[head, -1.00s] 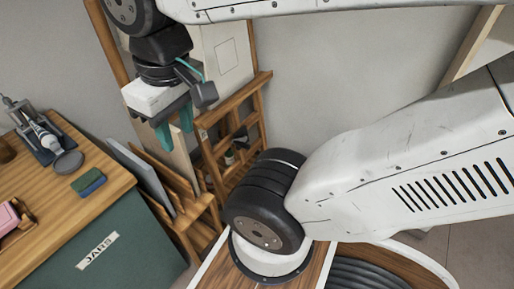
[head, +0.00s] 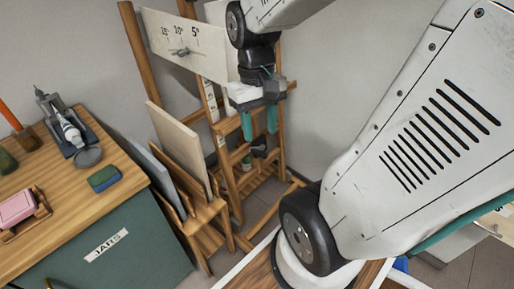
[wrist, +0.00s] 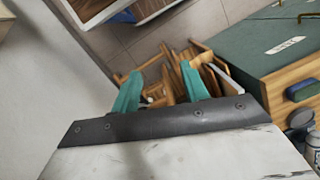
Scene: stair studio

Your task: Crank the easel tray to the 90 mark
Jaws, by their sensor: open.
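The wooden easel (head: 137,50) stands against the wall behind my arm. A pale board (head: 215,48) on it carries angle marks 15, 10 and 5 degrees and a small grey pointer or knob (head: 185,52). My gripper (head: 259,125) is open and empty, its teal fingers pointing down in front of the easel's right part. Below it a small dark part (head: 259,147) shows low on the easel; I cannot tell if it is the crank. No 90 mark is legible. In the wrist view my gripper's fingers (wrist: 158,88) are apart, with wooden framework (wrist: 180,70) beyond them.
A green cabinet (head: 110,255) marked JARS with a wooden top stands at the left, bearing a sponge (head: 104,178), a pink block (head: 17,208) and a tube in a holder (head: 70,132). A rack with boards (head: 180,145) stands between cabinet and easel.

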